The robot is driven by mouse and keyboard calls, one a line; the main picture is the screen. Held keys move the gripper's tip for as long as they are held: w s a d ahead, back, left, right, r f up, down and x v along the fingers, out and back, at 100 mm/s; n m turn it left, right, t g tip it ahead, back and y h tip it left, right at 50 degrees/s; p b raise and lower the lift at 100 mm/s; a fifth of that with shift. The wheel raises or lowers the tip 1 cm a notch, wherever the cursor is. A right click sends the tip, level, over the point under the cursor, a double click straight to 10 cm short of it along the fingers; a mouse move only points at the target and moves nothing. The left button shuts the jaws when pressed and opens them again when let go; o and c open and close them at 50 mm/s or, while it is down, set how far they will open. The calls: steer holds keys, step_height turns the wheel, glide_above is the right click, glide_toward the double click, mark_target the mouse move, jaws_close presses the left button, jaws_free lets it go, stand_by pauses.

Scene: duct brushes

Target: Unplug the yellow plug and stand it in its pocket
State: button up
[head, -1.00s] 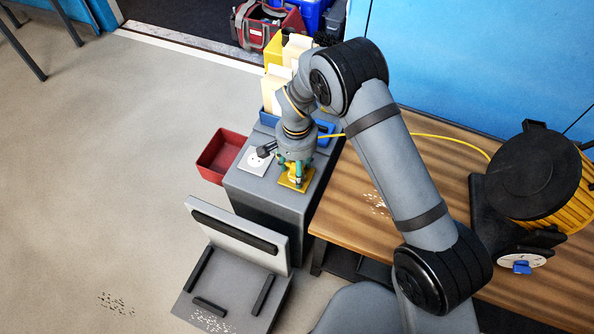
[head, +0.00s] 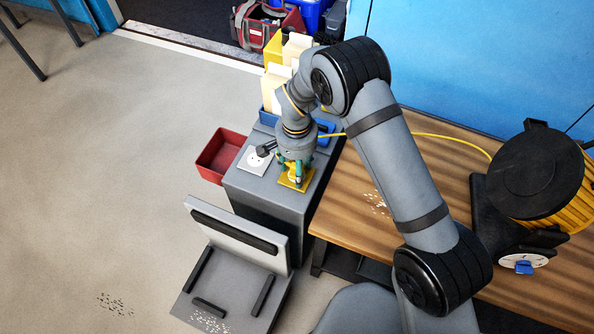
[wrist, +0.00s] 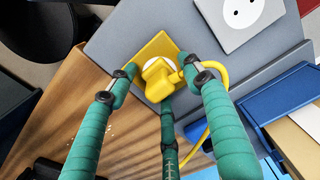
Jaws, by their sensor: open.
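The yellow plug (wrist: 160,78) sits on a yellow square plate (wrist: 141,66) with a round white socket, on top of the grey cabinet. Its yellow cord (wrist: 217,85) bends away to the right in the wrist view. My gripper (head: 292,178) is over the plug, pointing down. In the wrist view its teal fingers (wrist: 163,85) are spread around the plug, with space between them and the plug's body. In the head view the gripper mostly hides the plug, and the yellow plate (head: 301,173) shows beneath. I cannot tell which pocket is the plug's.
A white socket plate (head: 256,160) with a black plug beside it is just left. A blue tray (head: 324,130) with cartons is behind. A red bin (head: 219,153) stands left of the cabinet (head: 262,193). The yellow cord crosses the wooden table (head: 365,187) to a cable reel (head: 530,175).

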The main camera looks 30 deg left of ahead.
steer(key=c, duration=0.4)
jaws_close()
steer(key=o, duration=0.7)
jaws_free()
step_height(320, 180, up, 12)
stand_by(0.5)
step_height(320, 180, down, 12)
stand_by(0.7)
